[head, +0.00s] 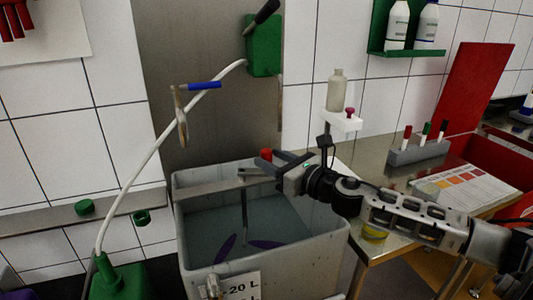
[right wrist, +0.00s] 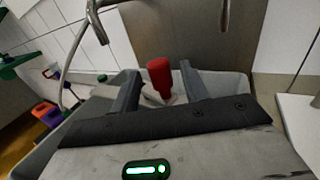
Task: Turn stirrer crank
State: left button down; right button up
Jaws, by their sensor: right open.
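The stirrer crank's red handle (head: 266,154) stands upright above the grey tub (head: 190,262), at its back. The stirrer shaft (head: 244,210) goes down into the tub's liquid, where purple paddles (head: 226,248) show. My right gripper (head: 262,165) reaches in from the right over the tub, fingers apart. In the right wrist view the red handle (right wrist: 160,75) appears between the two open fingers (right wrist: 159,84), with gaps on both sides. Whether a finger touches it cannot be told. The handle's lower end is partly hidden by the gripper. My left gripper is not in view.
A tap with a blue lever (head: 204,85) hangs above the tub's left side. A white hose (head: 150,155) runs down to a green container (head: 120,280). On the right, a steel table (head: 375,155) holds a grey pen rack (head: 420,151) and a chart (head: 468,188).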

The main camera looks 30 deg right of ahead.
jog(key=shift+p+x, duration=0.3)
jog(key=shift+x, duration=1)
grip_shut()
